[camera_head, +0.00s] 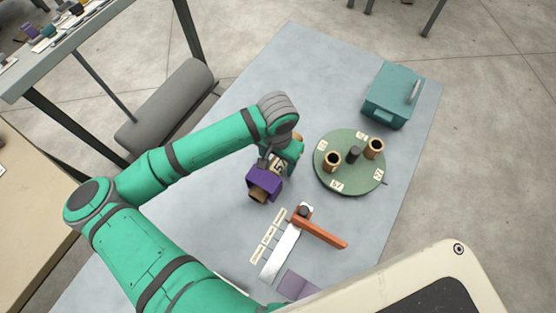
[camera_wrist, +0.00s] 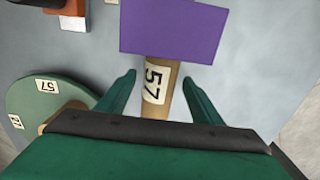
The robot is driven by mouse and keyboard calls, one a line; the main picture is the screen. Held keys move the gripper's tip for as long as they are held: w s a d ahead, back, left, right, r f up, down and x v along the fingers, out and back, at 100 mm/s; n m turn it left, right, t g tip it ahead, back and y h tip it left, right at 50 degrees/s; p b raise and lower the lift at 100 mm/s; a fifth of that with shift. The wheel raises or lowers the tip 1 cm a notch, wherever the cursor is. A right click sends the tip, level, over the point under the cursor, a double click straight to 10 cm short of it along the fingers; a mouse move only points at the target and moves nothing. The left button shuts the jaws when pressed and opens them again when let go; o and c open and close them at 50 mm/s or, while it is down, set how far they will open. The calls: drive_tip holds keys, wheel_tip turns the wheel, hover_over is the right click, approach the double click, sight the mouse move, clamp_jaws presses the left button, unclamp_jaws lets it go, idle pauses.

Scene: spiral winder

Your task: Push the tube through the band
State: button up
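The tube (camera_wrist: 155,90) is tan, with a white label reading 57. In the wrist view it runs from my gripper up to the purple band (camera_wrist: 175,28), a flat-faced block that hides the tube beyond it. In the head view the purple band (camera_head: 264,178) stands on the table, and a brown tube end (camera_head: 258,195) shows at its near side. My gripper (camera_wrist: 159,77) is open, with one finger on each side of the tube and a visible gap at both. My wrist partly hides the tube in the head view.
A round green turntable (camera_head: 350,182) with two brown tubes, a dark post and number labels is to the right. A teal box (camera_head: 393,95) stands at the far right. An orange lever (camera_head: 322,232) and label strip lie in front. Clear table lies left of the band.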

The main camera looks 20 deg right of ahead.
sight(277, 162)
wheel_tip(277, 162, up, 11)
idle(0.7)
drive_tip(key=shift+f, duration=0.1)
idle(0.4)
